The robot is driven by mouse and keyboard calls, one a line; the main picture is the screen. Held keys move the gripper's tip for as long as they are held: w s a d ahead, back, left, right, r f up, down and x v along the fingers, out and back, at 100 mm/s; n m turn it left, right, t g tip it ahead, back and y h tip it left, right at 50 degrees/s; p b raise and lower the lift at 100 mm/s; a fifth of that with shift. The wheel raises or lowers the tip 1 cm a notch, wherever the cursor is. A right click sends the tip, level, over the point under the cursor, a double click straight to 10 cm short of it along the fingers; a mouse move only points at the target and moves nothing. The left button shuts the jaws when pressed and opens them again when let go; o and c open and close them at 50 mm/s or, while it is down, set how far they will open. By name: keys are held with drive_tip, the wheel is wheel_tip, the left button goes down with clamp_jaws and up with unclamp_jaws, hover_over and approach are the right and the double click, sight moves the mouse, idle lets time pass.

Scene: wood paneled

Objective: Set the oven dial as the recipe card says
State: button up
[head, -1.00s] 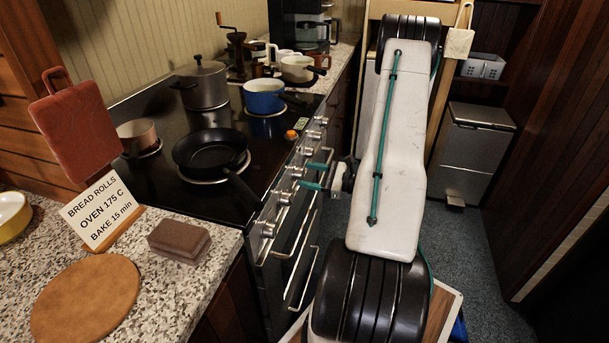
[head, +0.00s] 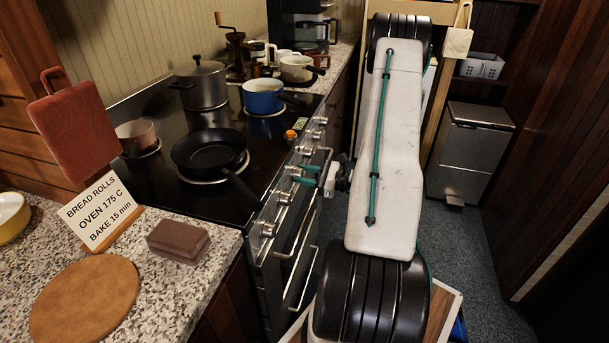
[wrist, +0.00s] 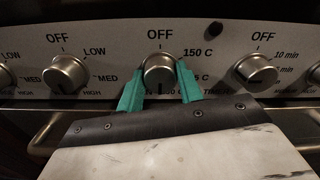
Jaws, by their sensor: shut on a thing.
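The recipe card (head: 101,211) stands on the counter at the left and reads "BREAD ROLLS, OVEN 175 C, BAKE 15 min". The oven dial (wrist: 160,70) is a round metal knob in the middle of the wrist view, with OFF above it and 150 C at its upper right. The lower temperature labels are partly hidden by my fingers. My gripper (wrist: 160,88) is shut on the dial, one teal finger on each side. A dark mark shows near the dial's lower edge; I cannot tell its setting for sure. In the head view my gripper (head: 303,174) is at the stove front.
A LOW/MED/HIGH knob (wrist: 68,74) is left of the dial and a minutes timer knob (wrist: 255,71) right of it. An oven handle (head: 301,283) runs below the panel. A black pan (head: 208,150) sits on the hob, its handle reaching over the front edge.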

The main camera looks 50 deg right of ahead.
drive_tip(key=m, duration=2.1)
drive_tip(key=shift+d+f, duration=0.1)
drive_tip(key=shift+f, duration=0.05)
drive_tip(key=shift+m, duration=0.3)
drive_tip(key=o, duration=1)
drive_tip(key=v, duration=0.7)
drive_tip(key=shift+s, duration=0.4)
